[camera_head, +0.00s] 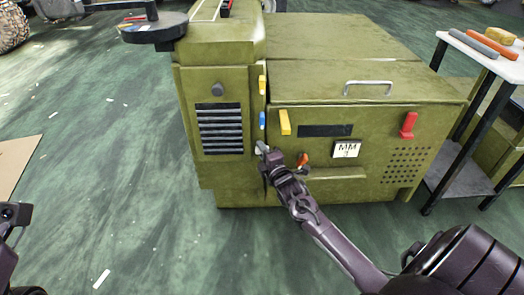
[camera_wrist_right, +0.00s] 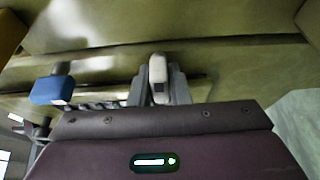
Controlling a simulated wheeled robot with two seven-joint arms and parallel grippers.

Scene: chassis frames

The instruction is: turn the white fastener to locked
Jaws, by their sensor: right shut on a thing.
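The white fastener (camera_head: 262,147) sits on the vertical edge of the olive-green chassis, below a blue fastener (camera_head: 262,121). In the right wrist view the white fastener (camera_wrist_right: 158,68) stands upright between my right fingertips. My right gripper (camera_head: 266,160) reaches it from the front and is shut on it; it partly hides the fastener's lower part in the head view. Dark parts of my left gripper (camera_head: 14,215) show at the left edge of the head view, away from the chassis; its jaws cannot be made out.
A yellow fastener (camera_head: 262,85) is above the blue one. Another yellow fastener (camera_head: 285,122), an orange one (camera_head: 303,160) and a red one (camera_head: 409,125) are on the front panel. A side table (camera_head: 474,50) with tools stands at right. The green floor (camera_head: 120,200) at left is mostly clear.

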